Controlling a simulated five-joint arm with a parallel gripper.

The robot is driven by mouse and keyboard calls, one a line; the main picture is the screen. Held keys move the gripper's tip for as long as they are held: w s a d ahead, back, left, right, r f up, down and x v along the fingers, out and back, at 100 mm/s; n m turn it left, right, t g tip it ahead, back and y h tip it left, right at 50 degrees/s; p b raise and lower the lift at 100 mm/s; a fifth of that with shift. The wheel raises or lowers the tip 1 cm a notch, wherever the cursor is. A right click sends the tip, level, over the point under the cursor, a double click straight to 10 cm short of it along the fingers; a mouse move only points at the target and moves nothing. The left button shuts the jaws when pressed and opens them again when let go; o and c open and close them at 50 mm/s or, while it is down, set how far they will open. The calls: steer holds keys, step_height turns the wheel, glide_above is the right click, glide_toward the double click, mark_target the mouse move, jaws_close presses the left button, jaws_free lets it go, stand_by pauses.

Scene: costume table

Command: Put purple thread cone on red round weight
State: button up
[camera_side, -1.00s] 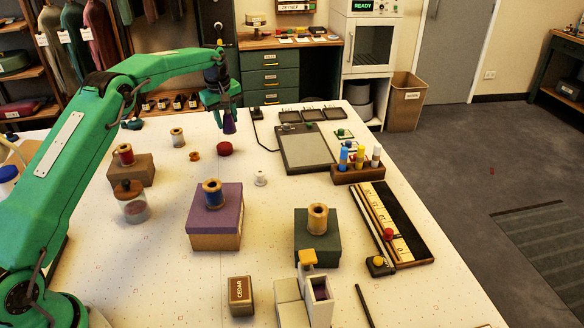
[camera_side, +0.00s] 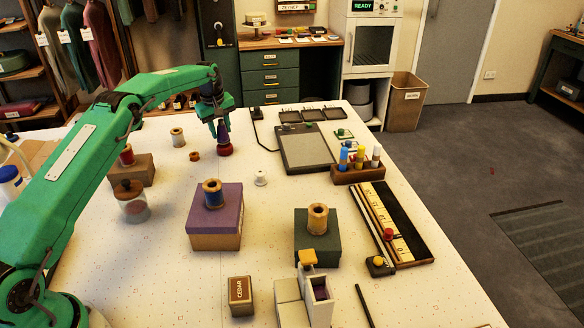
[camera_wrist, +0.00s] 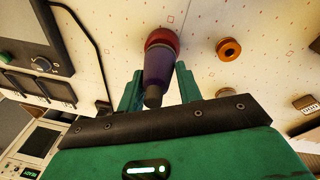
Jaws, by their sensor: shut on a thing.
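The purple thread cone (camera_side: 223,133) is upright between the fingers of my gripper (camera_side: 222,128), which is shut on it. In the side view the cone is right above the red round weight (camera_side: 225,150), and its base appears to meet the weight's top. In the wrist view the purple cone (camera_wrist: 157,72) stands in front of the red weight (camera_wrist: 162,37), overlapping most of it; only the weight's rim shows. Whether the cone's full weight rests there I cannot tell.
An orange spool (camera_side: 195,155) lies left of the weight, and a white spool (camera_side: 260,178) to its lower right. A wooden spool (camera_side: 178,137) stands behind left. A grey board (camera_side: 305,148) is on the right. A purple box (camera_side: 214,222) with a blue spool stands nearer.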

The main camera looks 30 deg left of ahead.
steer(key=shift+f, duration=0.6)
steer(key=shift+f, duration=0.1)
steer(key=o, duration=1)
steer(key=r, duration=0.4)
steer(key=s+r, duration=0.1)
steer(key=r, duration=0.3)
steer(key=s+r, duration=0.1)
steer(key=r, duration=0.3)
steer(key=shift+d, duration=0.35)
